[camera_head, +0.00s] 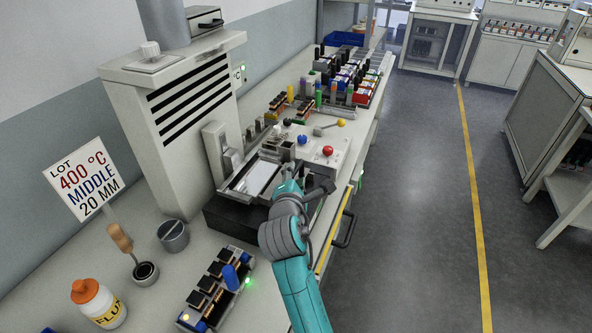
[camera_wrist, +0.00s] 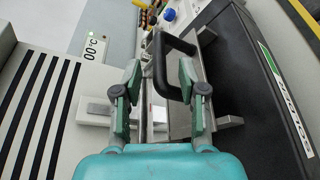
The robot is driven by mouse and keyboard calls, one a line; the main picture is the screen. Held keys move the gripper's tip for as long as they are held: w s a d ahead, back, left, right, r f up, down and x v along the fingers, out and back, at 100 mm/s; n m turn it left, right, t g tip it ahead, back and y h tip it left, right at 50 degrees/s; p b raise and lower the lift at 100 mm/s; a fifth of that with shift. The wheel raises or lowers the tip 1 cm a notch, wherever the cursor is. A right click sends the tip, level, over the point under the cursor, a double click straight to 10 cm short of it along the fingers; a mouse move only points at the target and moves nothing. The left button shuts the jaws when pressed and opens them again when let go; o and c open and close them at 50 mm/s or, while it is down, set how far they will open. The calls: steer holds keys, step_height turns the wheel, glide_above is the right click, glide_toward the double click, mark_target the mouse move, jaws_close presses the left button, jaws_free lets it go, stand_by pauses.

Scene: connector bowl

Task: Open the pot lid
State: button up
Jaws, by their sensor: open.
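The pot (camera_head: 228,217) is a dark box with a pale metal top, standing at the foot of the tall vented unit. In the wrist view, a black U-shaped handle (camera_wrist: 173,43) stands over a grey metal plate (camera_wrist: 180,120), which looks like the lid. My gripper (camera_wrist: 162,77) is open, with one finger on each side of the handle's near part. I cannot tell whether either finger touches it. In the head view, my teal wrist covers the near right part of the pot, and the fingertips are not clear.
The vented unit (camera_head: 175,115) rises close on the left. A sign (camera_head: 85,180), flux bottle (camera_head: 98,303), grey cup (camera_head: 173,235) and connector block (camera_head: 215,287) stand in front. Red (camera_head: 327,151) and blue (camera_head: 302,140) knobs lie behind the pot. The floor at right is clear.

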steer(key=v, duration=0.7)
steer(key=shift+s, duration=0.25)
steer(key=shift+r, duration=0.1)
steer(key=s+d+f+m+g+y, duration=0.1)
steer(key=s+d+f+m, duration=0.3)
steer(key=s+d+f, duration=0.45)
steer(key=s+d+f+m+y, duration=0.1)
steer(key=s+d+f+m, duration=0.4)
steer(key=s+f, duration=0.65)
steer(key=s+d+r+m, duration=0.2)
steer(key=s+m, duration=0.3)
steer(key=s, duration=0.4)
steer(key=s+d+r+m, duration=0.2)
steer(key=s+m, duration=0.3)
steer(key=s, duration=0.4)
steer(key=s+d+r+m+h, duration=0.1)
steer(key=s+d+m, duration=0.3)
steer(key=s, duration=0.6)
steer(key=shift+d+r+m, duration=0.25)
steer(key=shift+r+m, duration=0.15)
steer(key=shift+r, duration=0.15)
